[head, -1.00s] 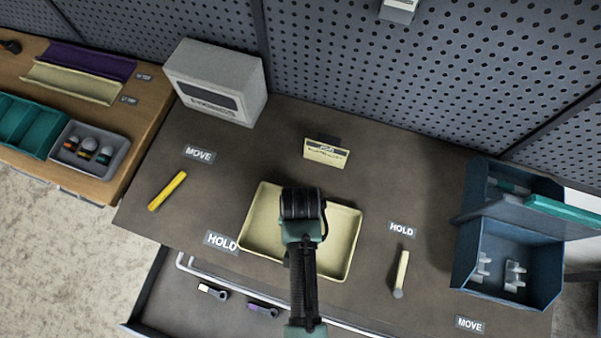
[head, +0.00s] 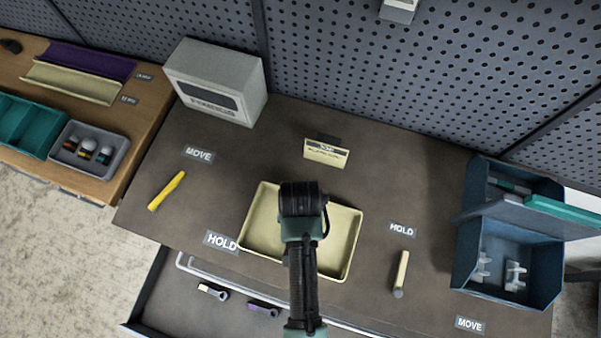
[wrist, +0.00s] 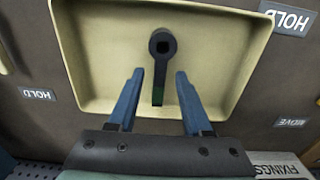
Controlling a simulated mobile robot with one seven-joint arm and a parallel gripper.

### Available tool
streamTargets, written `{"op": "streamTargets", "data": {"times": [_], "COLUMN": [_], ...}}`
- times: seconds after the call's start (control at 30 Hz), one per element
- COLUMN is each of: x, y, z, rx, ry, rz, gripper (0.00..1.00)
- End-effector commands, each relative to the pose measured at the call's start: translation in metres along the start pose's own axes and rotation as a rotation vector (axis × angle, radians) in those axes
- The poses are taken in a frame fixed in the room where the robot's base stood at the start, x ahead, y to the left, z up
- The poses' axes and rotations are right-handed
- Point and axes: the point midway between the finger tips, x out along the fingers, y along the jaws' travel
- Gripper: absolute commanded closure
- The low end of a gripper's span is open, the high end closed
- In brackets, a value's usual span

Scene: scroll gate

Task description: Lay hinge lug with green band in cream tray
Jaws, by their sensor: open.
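The hinge lug (wrist: 162,46) is dark, with a ring end and a tapering arm with a dark green band. In the wrist view it appears to lie on the floor of the cream tray (wrist: 88,96). My gripper (wrist: 160,74) is open, its two blue fingers on either side of the lug's arm with gaps visible on both sides. In the head view the tray (head: 346,243) sits mid-bench, and my arm hides the lug and fingertips.
An open drawer below the bench front holds two lugs, one cream-banded (head: 212,291) and one purple-banded (head: 262,307). A yellow bar (head: 167,191) lies left, a cream rod (head: 401,272) right. A blue bin (head: 508,262) stands at right; a grey box (head: 215,82) stands behind.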

Motion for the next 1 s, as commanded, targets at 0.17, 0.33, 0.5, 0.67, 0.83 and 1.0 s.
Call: {"op": "streamTargets", "data": {"times": [0.17, 0.33, 0.5, 0.67, 0.83, 1.0], "x": [-0.039, -0.072, -0.09, -0.094, -0.094, -0.094], "y": [0.0, 0.0, 0.0, 0.0, 0.0, 0.0], "z": [-0.001, -0.001, -0.001, 0.0, 0.0, 0.0], "rx": [0.002, 0.001, 0.0, 0.0, 0.0, 0.0], "ry": [0.005, 0.004, 0.001, 0.0, 0.0, -0.001], "rz": [-0.002, -0.002, -0.001, 0.0, 0.0, 0.0], "gripper": [0.5, 0.5, 0.5, 0.5, 0.5, 0.5]}}
